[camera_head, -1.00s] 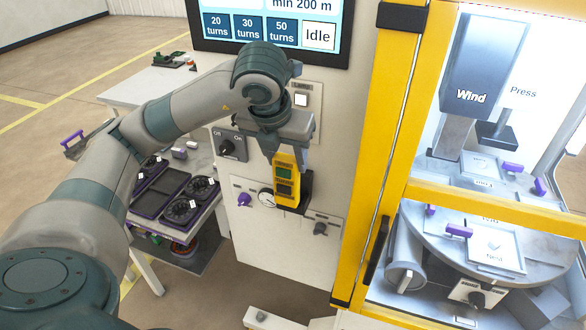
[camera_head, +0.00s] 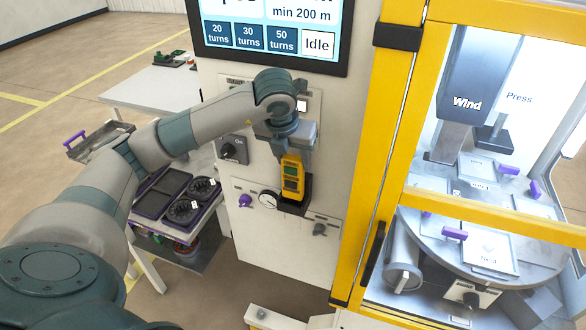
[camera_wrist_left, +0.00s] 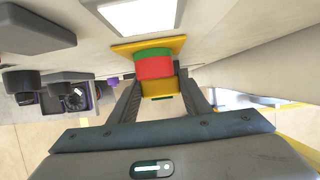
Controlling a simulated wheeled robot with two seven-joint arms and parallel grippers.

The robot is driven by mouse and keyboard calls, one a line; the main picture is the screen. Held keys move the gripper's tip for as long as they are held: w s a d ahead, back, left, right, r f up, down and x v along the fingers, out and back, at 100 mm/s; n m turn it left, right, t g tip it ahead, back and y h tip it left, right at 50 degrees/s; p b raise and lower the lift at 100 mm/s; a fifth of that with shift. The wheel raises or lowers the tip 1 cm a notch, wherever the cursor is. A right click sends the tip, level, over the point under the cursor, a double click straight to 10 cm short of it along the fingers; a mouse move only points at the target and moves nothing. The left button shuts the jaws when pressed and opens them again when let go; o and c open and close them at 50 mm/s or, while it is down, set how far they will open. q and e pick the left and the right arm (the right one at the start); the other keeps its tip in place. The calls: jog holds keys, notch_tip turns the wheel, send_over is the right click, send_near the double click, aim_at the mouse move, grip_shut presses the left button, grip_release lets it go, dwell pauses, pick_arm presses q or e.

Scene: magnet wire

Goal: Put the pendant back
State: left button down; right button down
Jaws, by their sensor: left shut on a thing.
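The pendant (camera_head: 292,181) is a yellow, upright box with a green and a red patch on its front. My left gripper (camera_head: 292,158) is shut on its upper part. The pendant is at the black holder (camera_head: 301,200) on the pale cabinet front, with its lower end against or in the holder; I cannot tell how fully it is seated. In the left wrist view the pendant (camera_wrist_left: 155,68) shows yellow, red and green between the two fingers. My right gripper is not in view.
A switch (camera_head: 232,149) is near my left forearm. The yellow machine frame (camera_head: 377,170) stands to the right.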

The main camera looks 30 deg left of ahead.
aim_at(293, 170)
pick_arm(q)
notch_tip(293, 170, down, 3)
jog(key=shift+r+p, duration=0.2)
jog(key=shift+p, duration=0.6)
jog(key=shift+f, duration=0.5)
jog(key=shift+f, duration=0.15)
jog(key=c, duration=1)
grip_release()
